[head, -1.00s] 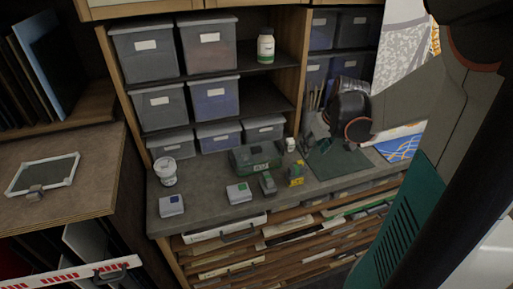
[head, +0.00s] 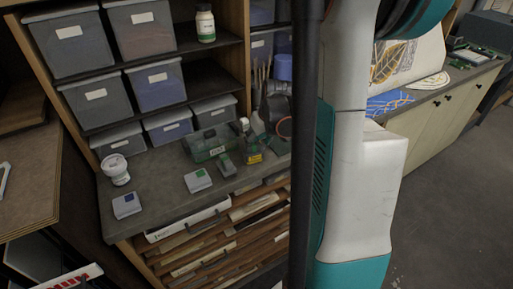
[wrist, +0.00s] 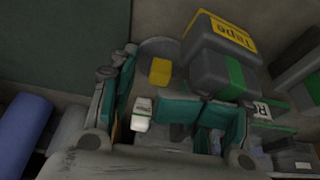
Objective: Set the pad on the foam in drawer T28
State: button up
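I cannot tell which thing is the pad. Flat drawers (head: 205,244) lie below the counter; their labels are too small to read, and no foam is seen. My gripper (wrist: 175,100) shows teal fingers spread apart in the wrist view, seemingly with nothing gripped. It is near a yellow-and-grey tape measure (wrist: 228,32) and a grey block with a green stripe (wrist: 225,76). My own column hides part of the head view.
A green case (head: 208,144) and a white tub (head: 116,170) stand on the counter (head: 160,185). A blue cylinder (wrist: 24,130) is at the left of the wrist view. Floor (head: 450,200) is free at the right.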

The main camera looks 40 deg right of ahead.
jog(key=shift+s+a, duration=0.1)
jog(key=shift+s, duration=0.05)
grip_shut()
jog(key=shift+r, duration=0.15)
